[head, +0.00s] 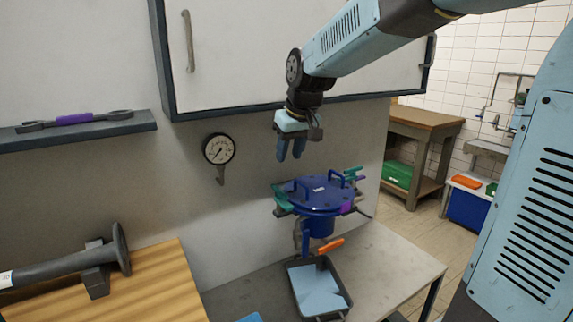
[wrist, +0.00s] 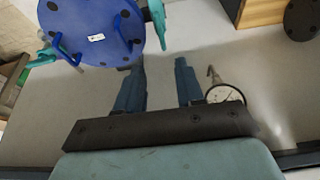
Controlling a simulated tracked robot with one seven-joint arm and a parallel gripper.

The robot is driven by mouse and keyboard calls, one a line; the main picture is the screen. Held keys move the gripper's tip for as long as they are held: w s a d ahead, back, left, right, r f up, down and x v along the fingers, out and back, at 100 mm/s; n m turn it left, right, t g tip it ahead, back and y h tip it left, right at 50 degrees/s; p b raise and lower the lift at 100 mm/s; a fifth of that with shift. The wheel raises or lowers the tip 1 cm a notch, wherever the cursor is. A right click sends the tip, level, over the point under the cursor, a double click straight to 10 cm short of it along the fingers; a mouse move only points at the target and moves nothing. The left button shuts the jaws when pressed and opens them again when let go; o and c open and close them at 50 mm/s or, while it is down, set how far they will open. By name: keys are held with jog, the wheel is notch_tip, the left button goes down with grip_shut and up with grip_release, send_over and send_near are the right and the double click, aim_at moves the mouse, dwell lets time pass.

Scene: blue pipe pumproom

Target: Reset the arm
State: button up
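My gripper (head: 291,148) hangs from my arm in front of the wall, fingers pointing down. It is above and slightly left of the round blue lid (head: 318,192) in the head view. In the wrist view my gripper (wrist: 160,80) shows two blue fingers spread apart with nothing between them. The blue lid (wrist: 92,25) lies beyond the fingertips at the upper left and looks apart from them. The lid has blue handles and teal clamps (head: 352,174) at its edge.
A tray (head: 320,290) stands under the blue vessel on the grey bench, with an orange-handled part (head: 330,246) above it. A gauge (head: 219,149) is on the wall. A wall cabinet (head: 270,50) is close behind my arm. A shelf (head: 80,130) holds a purple-gripped wrench (head: 75,119).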

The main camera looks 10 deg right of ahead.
jog(key=shift+s+d+r, duration=0.1)
jog(key=shift+s+r, duration=0.1)
jog(key=shift+r, duration=0.35)
jog(key=s+d+m, duration=0.1)
jog(key=s+d, duration=0.3)
jog(key=s, duration=0.3)
jog(key=s+d+f+m+t+h, duration=0.1)
jog(key=s+d, duration=0.3)
jog(key=s, duration=0.4)
jog(key=s+d+f+m, duration=0.1)
jog(key=s+d, duration=0.3)
jog(key=s, duration=0.4)
jog(key=shift+d+f+m+h, duration=0.15)
jog(key=shift+f+m+h, duration=0.2)
jog(key=shift+m, duration=0.35)
